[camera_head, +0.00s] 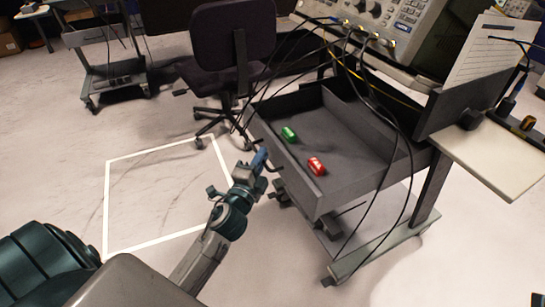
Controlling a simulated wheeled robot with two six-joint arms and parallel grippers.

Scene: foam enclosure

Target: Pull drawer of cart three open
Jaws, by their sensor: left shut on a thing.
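The cart (435,192) stands at the right, with its dark grey drawer (290,185) pulled out toward the left. A green object (289,134) and a red object (317,166) lie inside the drawer. My left gripper (262,160) is at the drawer's front face, shut on the drawer handle (274,168). The gripper's fingers hide part of the handle. My right gripper is not in view.
An instrument (385,22) with several hanging cables sits on the cart, and cables cross the drawer. A pale side shelf (495,155) juts out right. An office chair (233,45) stands behind the drawer. Floor inside the white taped outline (106,205) is clear.

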